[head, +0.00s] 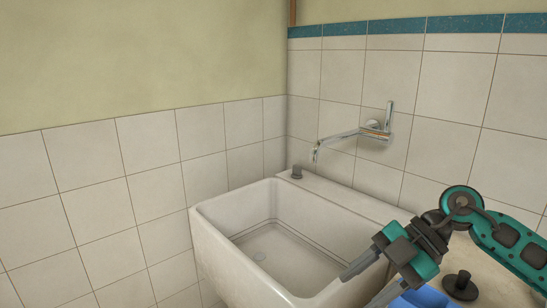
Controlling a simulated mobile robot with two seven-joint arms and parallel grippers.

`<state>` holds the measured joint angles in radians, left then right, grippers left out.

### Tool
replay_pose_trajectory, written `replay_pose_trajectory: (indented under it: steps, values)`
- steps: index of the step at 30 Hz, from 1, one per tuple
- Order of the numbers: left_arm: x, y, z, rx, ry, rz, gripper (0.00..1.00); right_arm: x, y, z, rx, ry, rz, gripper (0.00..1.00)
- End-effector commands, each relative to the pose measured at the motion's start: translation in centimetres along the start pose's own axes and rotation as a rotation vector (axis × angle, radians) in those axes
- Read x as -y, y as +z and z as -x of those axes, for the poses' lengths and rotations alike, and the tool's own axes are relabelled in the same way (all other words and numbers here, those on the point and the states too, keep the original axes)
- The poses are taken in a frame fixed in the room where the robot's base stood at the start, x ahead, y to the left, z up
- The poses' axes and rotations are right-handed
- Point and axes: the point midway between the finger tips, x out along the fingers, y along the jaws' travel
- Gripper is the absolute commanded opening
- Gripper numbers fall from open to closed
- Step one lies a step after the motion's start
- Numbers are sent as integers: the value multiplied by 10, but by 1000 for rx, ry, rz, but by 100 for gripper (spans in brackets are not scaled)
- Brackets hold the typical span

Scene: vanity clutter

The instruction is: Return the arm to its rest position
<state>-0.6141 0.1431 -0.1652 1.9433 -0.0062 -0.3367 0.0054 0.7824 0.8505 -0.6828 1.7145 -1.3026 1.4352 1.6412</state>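My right arm comes in from the right edge, teal and dark grey. Its gripper (360,290) points down and left over the near right rim of the white sink (208,232). The two grey fingers are spread apart, with nothing visible between them. A blue thing (428,297) shows partly under the gripper at the bottom edge; the gripper and the frame edge hide most of it. My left gripper is not in view.
A chrome wall tap (374,130) reaches over the sink. A black knob-shaped thing (460,284) stands below my arm at lower right. Tiled walls (90,200) close off the back and left.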

Motion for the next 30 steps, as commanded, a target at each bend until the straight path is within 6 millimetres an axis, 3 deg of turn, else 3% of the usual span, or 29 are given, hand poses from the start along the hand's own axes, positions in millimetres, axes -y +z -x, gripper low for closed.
replay_pose_trajectory:
  steps: [1,3,8,11,14,16,20,24,30]
  values:
    - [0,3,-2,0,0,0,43,0,-14,-27,-131,59,40,53]
    - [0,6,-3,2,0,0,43,-7,-36,-50,-293,182,85,53]
    - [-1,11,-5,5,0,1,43,-24,-63,-75,-562,537,74,53]
    - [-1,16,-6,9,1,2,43,-30,-58,-79,-638,781,-16,53]
    - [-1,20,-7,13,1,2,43,-29,-35,-82,-635,1014,-161,53]
    - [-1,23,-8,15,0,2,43,-20,-9,-87,-587,1155,-293,53]
    - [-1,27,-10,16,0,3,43,17,50,-106,-411,1335,-582,53]
    - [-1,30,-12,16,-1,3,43,82,104,-139,-171,1379,-886,53]
    - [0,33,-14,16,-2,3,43,172,138,-184,84,1280,-1183,53]
